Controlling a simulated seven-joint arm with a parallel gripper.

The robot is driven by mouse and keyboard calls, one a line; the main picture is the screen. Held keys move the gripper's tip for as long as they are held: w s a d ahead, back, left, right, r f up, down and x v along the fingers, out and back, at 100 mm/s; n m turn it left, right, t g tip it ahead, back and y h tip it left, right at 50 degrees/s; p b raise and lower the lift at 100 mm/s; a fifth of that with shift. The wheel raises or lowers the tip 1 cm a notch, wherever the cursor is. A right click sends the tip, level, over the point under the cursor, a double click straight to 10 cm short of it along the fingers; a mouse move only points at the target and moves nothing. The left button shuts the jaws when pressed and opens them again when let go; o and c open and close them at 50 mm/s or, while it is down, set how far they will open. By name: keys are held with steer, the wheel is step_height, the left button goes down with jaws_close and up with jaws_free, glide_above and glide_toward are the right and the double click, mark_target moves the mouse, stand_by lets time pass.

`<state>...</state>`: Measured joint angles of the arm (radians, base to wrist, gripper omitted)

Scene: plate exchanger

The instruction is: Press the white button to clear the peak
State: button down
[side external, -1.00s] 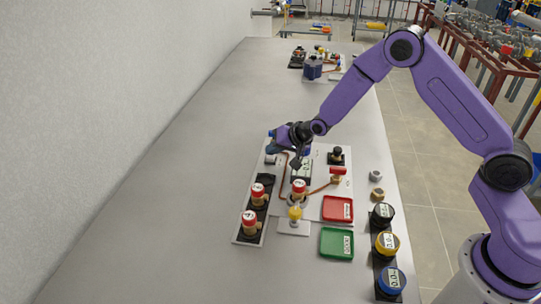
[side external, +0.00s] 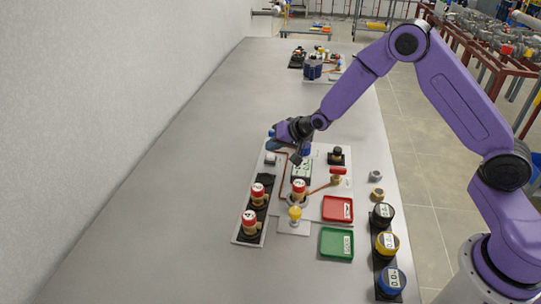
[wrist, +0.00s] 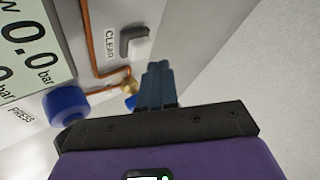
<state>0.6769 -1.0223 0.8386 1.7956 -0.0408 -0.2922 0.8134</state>
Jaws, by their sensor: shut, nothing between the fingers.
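The white button (wrist: 136,42) sits in a grey frame beside a CLEAR label (wrist: 111,45) in the wrist view. In the side view the white button (side external: 270,158) is at the far left corner of the near panel. My gripper (wrist: 158,66) is shut and empty, its blue-grey fingertips just below and right of the button in the wrist view, with a visible gap. In the side view my gripper (side external: 275,145) is just beyond the button, above the panel's far edge. The digital display (wrist: 22,45) shows 0.0 bar readings.
A blue PRESS knob (wrist: 68,104) and copper pipe (wrist: 92,50) are near the fingers. Red-capped valves (side external: 299,187), a red tray (side external: 338,208) and a green tray (side external: 337,243) stand nearer the camera. The table's left side is clear beside the wall.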

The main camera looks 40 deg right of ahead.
mark_target(274, 156)
steer(key=shift+r, duration=2.5)
